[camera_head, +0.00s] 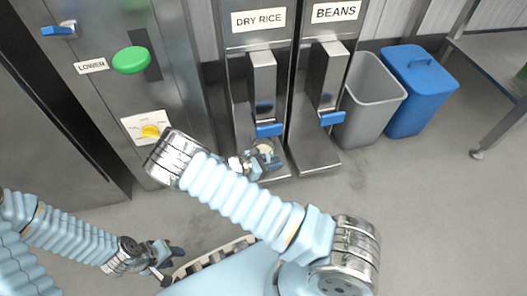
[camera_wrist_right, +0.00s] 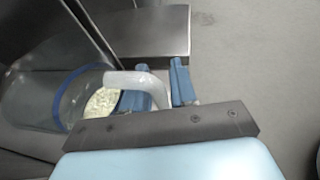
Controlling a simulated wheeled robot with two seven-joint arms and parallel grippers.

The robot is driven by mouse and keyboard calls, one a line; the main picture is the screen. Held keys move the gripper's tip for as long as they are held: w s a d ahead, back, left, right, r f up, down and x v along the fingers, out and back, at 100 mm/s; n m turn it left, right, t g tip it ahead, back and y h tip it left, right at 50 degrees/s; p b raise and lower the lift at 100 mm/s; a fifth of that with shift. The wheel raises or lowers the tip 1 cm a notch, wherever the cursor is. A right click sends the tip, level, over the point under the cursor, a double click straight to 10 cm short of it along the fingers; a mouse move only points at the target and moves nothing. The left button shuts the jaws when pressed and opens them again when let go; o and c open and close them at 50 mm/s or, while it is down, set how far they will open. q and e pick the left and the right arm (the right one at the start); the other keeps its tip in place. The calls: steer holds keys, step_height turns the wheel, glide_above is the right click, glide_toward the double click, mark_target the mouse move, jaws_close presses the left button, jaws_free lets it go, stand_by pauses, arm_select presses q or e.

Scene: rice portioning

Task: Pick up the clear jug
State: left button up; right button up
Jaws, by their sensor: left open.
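The clear jug (camera_wrist_right: 35,98) has a blue rim and a pale handle, with white rice inside. In the head view the jug (camera_head: 265,149) is under the dry rice dispenser, partly hidden by my right gripper (camera_head: 255,163). In the right wrist view the handle lies between the two blue fingers of the right gripper (camera_wrist_right: 160,88), one finger inside the handle loop and one outside. The handle fills the narrow gap, and the gripper looks shut on it. My left gripper (camera_head: 168,266) is low at the left, open and away from the jug.
The dry rice dispenser (camera_head: 262,75) and beans dispenser (camera_head: 328,75) stand side by side, with blue levers. A grey bin (camera_head: 370,100) and a blue bin (camera_head: 420,90) are to their right. A steel cabinet with a green button (camera_head: 131,60) is left.

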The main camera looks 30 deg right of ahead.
jaws_close()
steer(key=shift+r, duration=0.15)
